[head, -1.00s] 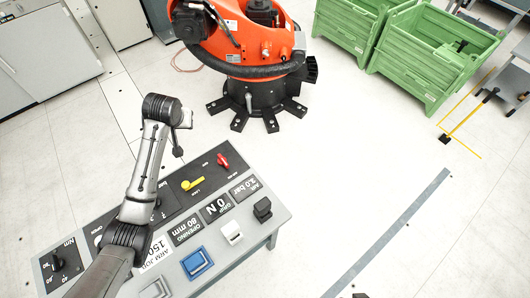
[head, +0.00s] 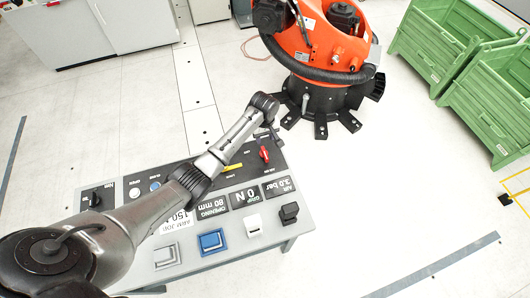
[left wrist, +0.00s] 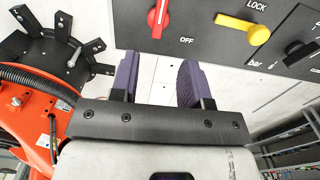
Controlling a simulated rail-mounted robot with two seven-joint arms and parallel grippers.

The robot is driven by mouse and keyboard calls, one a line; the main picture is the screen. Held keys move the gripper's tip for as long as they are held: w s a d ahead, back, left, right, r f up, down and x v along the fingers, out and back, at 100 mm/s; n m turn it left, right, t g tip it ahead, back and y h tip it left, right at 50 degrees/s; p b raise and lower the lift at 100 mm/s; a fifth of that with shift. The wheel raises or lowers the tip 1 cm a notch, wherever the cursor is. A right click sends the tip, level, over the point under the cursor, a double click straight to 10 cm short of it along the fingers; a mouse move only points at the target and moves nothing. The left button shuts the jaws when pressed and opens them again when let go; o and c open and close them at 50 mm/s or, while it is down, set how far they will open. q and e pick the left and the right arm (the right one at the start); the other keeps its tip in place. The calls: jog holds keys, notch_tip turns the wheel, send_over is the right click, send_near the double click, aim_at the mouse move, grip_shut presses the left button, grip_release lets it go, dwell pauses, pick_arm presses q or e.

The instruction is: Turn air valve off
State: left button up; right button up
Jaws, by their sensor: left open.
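The red air valve handle (head: 264,154) is on the dark panel at the back right of the control desk (head: 293,226). In the left wrist view the red handle (left wrist: 158,18) is at the top, roughly upright in the picture, with OFF printed to its lower right. My left gripper (head: 274,133) is beside the desk's back edge, close to the red handle. In the left wrist view its two purple-padded fingers (left wrist: 157,75) are apart with nothing between them, and the handle is beyond their tips. My right gripper is out of view.
A yellow LOCK lever (head: 232,168) sits beside the red handle and also shows in the left wrist view (left wrist: 243,28). Displays and several square buttons cover the desk front. An orange robot (head: 318,45) stands behind. Green crates (head: 437,50) are at the right.

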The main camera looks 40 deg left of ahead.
aim_at(265, 153)
pick_arm(q)
notch_tip(265, 153, down, 10)
jog(key=b, duration=0.2)
jog(key=shift+f+b, duration=0.1)
jog(key=shift+b, duration=0.2)
jog(key=shift+f, duration=0.75)
grip_shut()
